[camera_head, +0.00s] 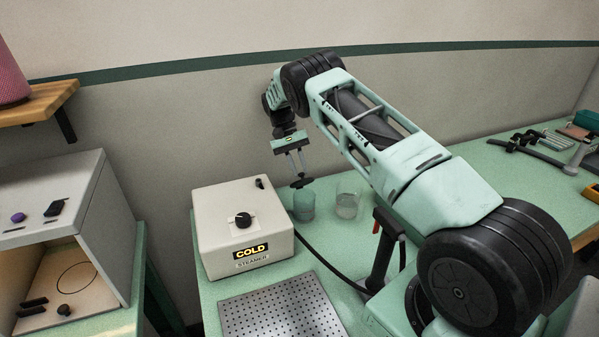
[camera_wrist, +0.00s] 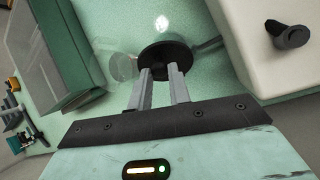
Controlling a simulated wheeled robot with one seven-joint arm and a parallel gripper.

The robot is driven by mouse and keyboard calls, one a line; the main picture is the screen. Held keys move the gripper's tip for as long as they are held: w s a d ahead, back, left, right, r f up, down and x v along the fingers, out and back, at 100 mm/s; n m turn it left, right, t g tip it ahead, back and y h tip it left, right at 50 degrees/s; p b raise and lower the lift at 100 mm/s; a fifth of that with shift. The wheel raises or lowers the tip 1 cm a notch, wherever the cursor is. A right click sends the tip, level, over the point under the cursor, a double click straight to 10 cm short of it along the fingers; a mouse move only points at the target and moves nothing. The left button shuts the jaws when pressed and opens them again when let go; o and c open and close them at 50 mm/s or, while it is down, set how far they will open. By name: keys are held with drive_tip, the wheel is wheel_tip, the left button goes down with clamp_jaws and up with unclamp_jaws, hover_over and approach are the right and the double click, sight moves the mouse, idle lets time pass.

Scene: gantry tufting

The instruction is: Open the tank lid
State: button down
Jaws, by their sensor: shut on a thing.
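My gripper (camera_head: 299,177) is shut on a dark round disc-shaped lid (camera_head: 303,183). The lid also shows at the fingertips in the wrist view (camera_wrist: 165,54). It is held just right of the cream steamer box (camera_head: 222,239), near the rim of a clear glass (camera_head: 304,208); I cannot tell whether it touches the glass.
A second glass (camera_head: 347,205) stands to the right. A perforated metal plate (camera_head: 283,309) lies in front of the steamer, and a black hose (camera_head: 332,268) runs across the green bench. A grey cabinet (camera_head: 62,211) stands at left. Tools (camera_head: 541,146) lie at far right.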

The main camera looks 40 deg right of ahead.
drive_tip(key=shift+w, duration=0.1)
idle(0.3)
drive_tip(key=c, duration=1.3)
unclamp_jaws()
wheel_tip(320, 180, up, 10)
drive_tip(key=b, duration=0.4)
